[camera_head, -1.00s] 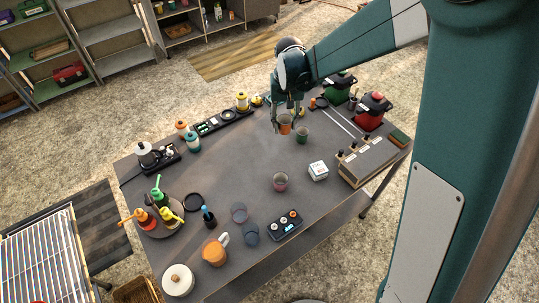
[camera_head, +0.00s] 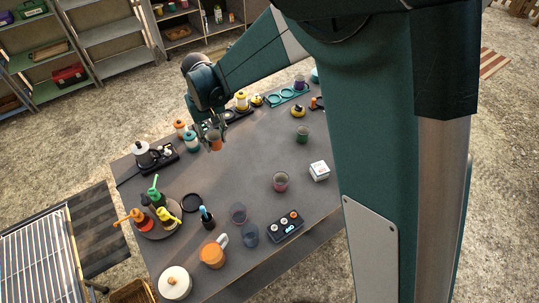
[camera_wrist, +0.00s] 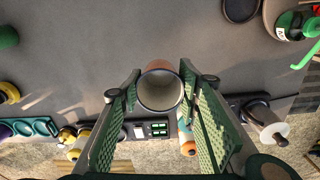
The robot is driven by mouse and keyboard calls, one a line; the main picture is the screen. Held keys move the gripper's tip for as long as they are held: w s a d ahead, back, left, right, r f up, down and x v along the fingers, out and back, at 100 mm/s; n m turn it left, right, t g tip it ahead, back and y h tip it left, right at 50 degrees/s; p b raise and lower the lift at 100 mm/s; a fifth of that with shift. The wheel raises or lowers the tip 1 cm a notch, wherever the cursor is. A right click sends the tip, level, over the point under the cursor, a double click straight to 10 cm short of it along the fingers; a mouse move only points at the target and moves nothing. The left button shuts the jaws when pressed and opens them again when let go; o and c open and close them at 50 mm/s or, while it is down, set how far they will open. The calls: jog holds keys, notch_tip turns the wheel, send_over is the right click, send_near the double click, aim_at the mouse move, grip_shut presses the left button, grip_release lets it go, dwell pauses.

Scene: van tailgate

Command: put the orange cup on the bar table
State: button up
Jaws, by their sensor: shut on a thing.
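The orange cup (camera_head: 214,142) is held by my gripper (camera_head: 213,128) over the back left part of the dark grey table (camera_head: 240,165). The cup looks roughly upright. Whether its base touches the table or hangs above it I cannot tell. The grey table is the only large tabletop in view; nothing marks it as the bar table.
A bottle tray (camera_head: 160,216) and an orange mug (camera_head: 213,253) are at the front left. The table's middle is clear.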

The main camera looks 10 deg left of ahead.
jog(key=s+a+n, duration=0.1)
jog(key=s+a, duration=0.2)
jog(key=a, duration=0.2)
jog(key=shift+s+f, duration=0.35)
jog(key=shift+f, duration=0.1)
jog(key=shift+f+b, duration=0.5)
jog(key=shift+f, duration=2.55)
jog(key=shift+f, duration=1.85)
jog(key=shift+f+b, duration=0.15)
jog(key=shift+b, duration=0.2)
jog(key=o, duration=0.9)
jog(key=shift+r, duration=0.2)
